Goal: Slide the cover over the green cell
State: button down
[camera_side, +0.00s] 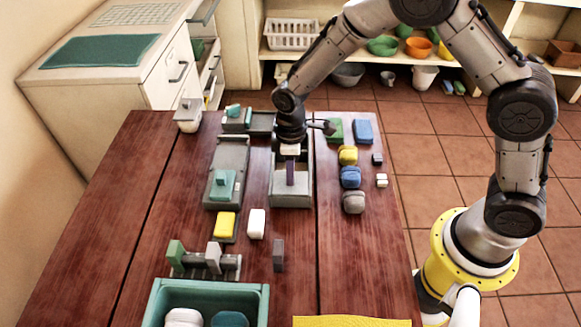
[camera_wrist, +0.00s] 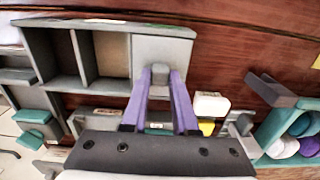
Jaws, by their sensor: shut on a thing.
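A grey box (camera_side: 275,196) stands on the table under my gripper. In the wrist view the box (camera_wrist: 127,22) shows two open cells, a left cell (camera_wrist: 48,50) and a middle cell (camera_wrist: 108,55). I cannot make out green in either. A light grey flat cover (camera_wrist: 150,47) lies over the right end of the box, which is the near end in the side view. My gripper (camera_wrist: 160,78) is shut with its purple fingers around the cover's small grey knob (camera_wrist: 160,68). In the side view my gripper (camera_side: 290,178) points down at the box, and my arm hides its far end.
A grey box with a teal knob (camera_side: 222,184) stands close on the left. Yellow (camera_side: 225,224) and white (camera_side: 257,223) blocks lie in front, with a teal tray (camera_side: 207,289) nearer. Several coloured blocks, including a blue one (camera_side: 351,177), line the right side.

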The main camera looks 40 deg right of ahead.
jog(key=c, duration=0.7)
grip_release()
jog(key=shift+s+a, duration=0.15)
notch_tip(320, 180, up, 14)
jog(key=shift+f, duration=0.1)
jog(key=s+d+r+m+t, duration=0.2)
jog(key=s+d+r, duration=0.2)
jog(key=r, duration=0.3)
jog(key=s+d+r+m+t, duration=0.1)
jog(key=s+d+r+t, duration=0.1)
jog(key=s+d+r, duration=0.45)
jog(key=s+f+m, duration=0.1)
jog(key=s+m, duration=0.1)
jog(key=s, duration=0.2)
jog(key=s+d+f+m+t, duration=0.1)
jog(key=s+m, duration=0.1)
jog(key=s, duration=0.3)
jog(key=s+m, duration=0.2)
jog(key=s, duration=0.2)
jog(key=shift+s+d+f+t, duration=0.2)
jog(key=shift+d+f+t, duration=0.1)
jog(key=shift+f, duration=0.1)
